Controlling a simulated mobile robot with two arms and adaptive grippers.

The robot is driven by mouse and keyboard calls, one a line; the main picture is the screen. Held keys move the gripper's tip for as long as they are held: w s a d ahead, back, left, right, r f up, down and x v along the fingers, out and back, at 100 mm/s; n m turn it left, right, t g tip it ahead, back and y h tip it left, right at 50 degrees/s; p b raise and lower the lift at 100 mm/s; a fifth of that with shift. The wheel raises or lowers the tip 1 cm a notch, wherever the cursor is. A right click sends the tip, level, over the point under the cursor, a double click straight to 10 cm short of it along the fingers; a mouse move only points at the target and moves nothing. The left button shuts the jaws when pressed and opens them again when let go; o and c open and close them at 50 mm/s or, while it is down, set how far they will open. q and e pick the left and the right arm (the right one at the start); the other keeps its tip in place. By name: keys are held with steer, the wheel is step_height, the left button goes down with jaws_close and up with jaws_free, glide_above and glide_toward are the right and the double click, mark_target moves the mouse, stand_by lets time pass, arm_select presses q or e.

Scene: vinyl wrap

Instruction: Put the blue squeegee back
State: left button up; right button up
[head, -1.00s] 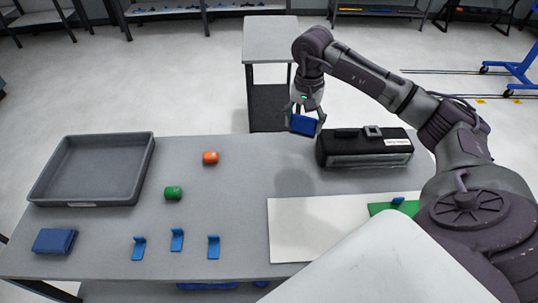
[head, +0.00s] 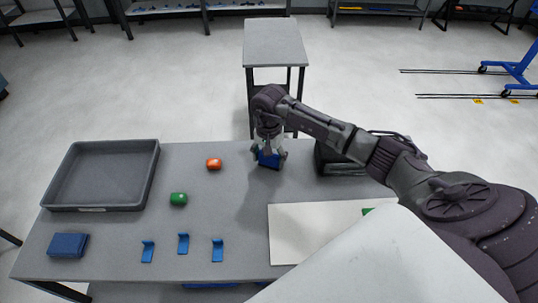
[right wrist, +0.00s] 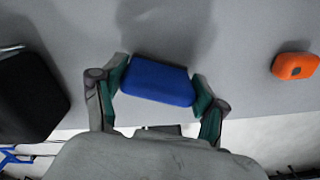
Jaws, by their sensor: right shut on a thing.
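My right gripper (head: 268,157) is shut on the blue squeegee (head: 268,161), above the back part of the grey table (head: 225,205). In the right wrist view the squeegee (right wrist: 158,80) sits between the two fingers (right wrist: 157,90), with the table surface beyond it. Its shadow falls on the table, and I cannot tell how high it is held. My left gripper is not in view.
A grey tray (head: 76,205) stands at the left. A black case (head: 335,163) and a white sheet (head: 310,232) are at the right.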

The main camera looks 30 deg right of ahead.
steer(key=o, duration=0.6)
steer(key=shift+f, duration=0.15)
steer(key=o, duration=0.4)
steer(key=shift+r, duration=0.35)
step_height(320, 180, up, 10)
steer(key=b, duration=0.3)
steer(key=shift+r+b, duration=0.2)
steer(key=shift+b, duration=0.2)
steer(key=shift+r, duration=0.65)
